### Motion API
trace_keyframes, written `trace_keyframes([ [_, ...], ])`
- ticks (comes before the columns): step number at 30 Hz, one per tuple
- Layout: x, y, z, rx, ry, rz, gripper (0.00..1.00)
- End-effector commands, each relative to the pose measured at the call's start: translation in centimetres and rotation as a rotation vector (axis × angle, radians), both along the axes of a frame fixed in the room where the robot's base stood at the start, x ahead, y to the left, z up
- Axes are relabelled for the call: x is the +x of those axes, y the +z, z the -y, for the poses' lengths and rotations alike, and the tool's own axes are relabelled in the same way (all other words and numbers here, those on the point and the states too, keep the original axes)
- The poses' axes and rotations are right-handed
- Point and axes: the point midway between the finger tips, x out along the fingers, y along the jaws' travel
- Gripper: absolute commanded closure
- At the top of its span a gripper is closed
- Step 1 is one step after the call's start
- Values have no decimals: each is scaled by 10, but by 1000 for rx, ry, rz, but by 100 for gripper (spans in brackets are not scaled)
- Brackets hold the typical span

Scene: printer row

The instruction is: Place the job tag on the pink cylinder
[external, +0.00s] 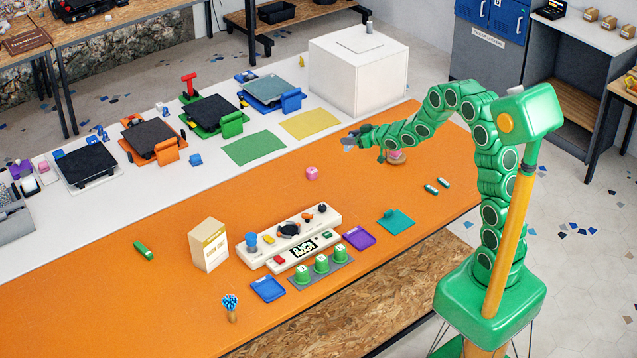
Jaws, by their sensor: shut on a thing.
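My gripper (351,143) reaches left over the far side of the orange table and is shut on a small grey thing at its tip. The thing is too small to tell whether it is the job tag. A small pink piece (312,173) stands on the orange top, below and left of my gripper and apart from it. Whether it is round or square is hard to tell. A round pinkish piece on a tan base (396,156) stands under my arm, partly hidden by it.
A cream control panel (290,236), a cream box (208,245) and green cups (321,263) stand at the front. Green (254,148) and yellow (311,124) mats lie on the white strip, near printers (214,115) and a white box (358,70). The orange top around the pink piece is clear.

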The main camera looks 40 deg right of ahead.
Motion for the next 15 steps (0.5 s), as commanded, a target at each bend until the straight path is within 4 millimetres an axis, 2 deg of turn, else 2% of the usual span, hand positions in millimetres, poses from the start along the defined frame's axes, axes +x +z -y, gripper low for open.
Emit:
trace_keyframes([
  [7,7,10,-22,-4,157,3,78],
  [15,-1,6,-48,-3,366,0,78],
])
